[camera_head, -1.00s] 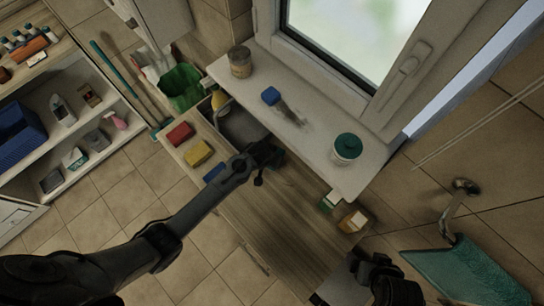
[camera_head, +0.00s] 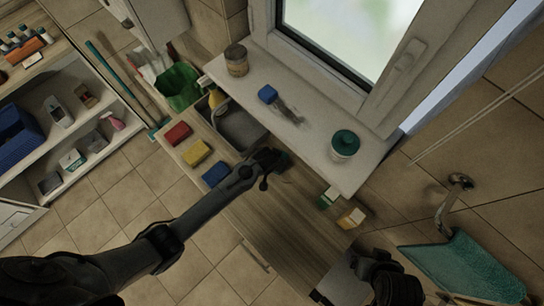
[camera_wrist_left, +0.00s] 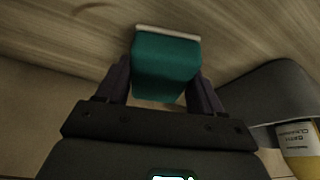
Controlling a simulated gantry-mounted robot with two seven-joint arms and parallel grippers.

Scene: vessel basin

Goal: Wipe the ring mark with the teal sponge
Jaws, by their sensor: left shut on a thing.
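The teal sponge (camera_wrist_left: 166,68) has a pale layer on its far side. It sits between the two fingers of my left gripper (camera_wrist_left: 164,88), which is shut on it. In the head view my left gripper (camera_head: 270,162) is over the wooden counter, right of the basin, and a sliver of the teal sponge (camera_head: 283,158) shows beside it. A faint dark arc, which looks like part of the ring mark (camera_wrist_left: 88,8), lies on the wood at the top of the left wrist view. My right gripper (camera_head: 372,258) is dark and low at the right; its fingers are unclear.
Red (camera_head: 178,133), yellow (camera_head: 196,153) and blue (camera_head: 215,173) sponges lie left of the basin (camera_head: 241,128). A yellow-labelled bottle (camera_wrist_left: 298,140) stands in the basin. A teal-lidded jar (camera_head: 344,145) is on the sill. Two small containers (camera_head: 350,217) stand at the counter's right.

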